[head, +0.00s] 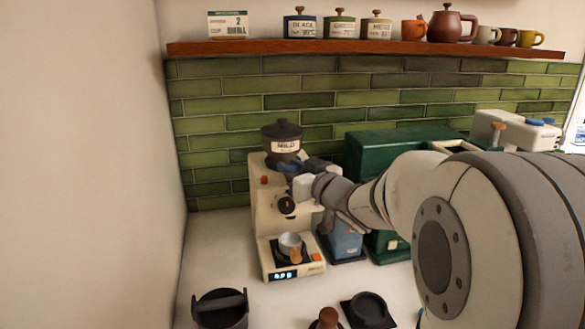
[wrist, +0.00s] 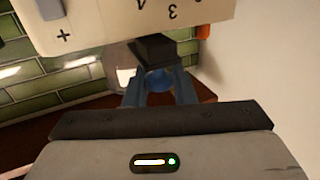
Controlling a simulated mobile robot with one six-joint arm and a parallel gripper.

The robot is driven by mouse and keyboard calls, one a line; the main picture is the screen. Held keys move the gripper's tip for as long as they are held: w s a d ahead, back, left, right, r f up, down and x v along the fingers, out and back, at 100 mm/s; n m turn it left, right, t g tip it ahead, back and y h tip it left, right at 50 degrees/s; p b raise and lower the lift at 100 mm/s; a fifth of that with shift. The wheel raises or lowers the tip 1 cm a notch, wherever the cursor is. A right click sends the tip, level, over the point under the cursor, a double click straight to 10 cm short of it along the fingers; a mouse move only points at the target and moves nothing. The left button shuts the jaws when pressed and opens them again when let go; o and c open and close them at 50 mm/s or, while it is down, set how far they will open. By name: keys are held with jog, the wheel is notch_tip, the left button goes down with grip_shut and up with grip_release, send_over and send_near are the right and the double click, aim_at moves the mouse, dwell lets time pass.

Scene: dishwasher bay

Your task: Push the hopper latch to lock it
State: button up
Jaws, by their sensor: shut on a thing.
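The cream grinder (head: 262,215) stands on the counter with a dark lidded hopper (head: 285,133) labelled MILD on top. In the wrist view the grinder's cream body (wrist: 160,22), with upside-down dial marks, fills the top. My gripper (head: 298,180) reaches in from the right just below the hopper. In the wrist view its fingers (wrist: 158,88) flank a dark block with a blue rounded part, which looks like the hopper latch (wrist: 154,47). The jaws are shut on it. The gripper hides part of the latch in the head view, so its exact position cannot be told.
A small metal cup (head: 290,243) sits on the grinder's front tray. A dark green machine (head: 385,143) stands close on the right. A knock box (head: 220,308) and a tamper (head: 328,318) are on the front counter. A wooden shelf (head: 350,47) with jars and cups runs above.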

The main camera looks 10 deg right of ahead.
grip_shut()
jog(key=shift+w, duration=1.3)
jog(key=shift+s+r, duration=0.1)
jog(key=shift+o, duration=1.1)
grip_release()
jog(key=o, duration=0.4)
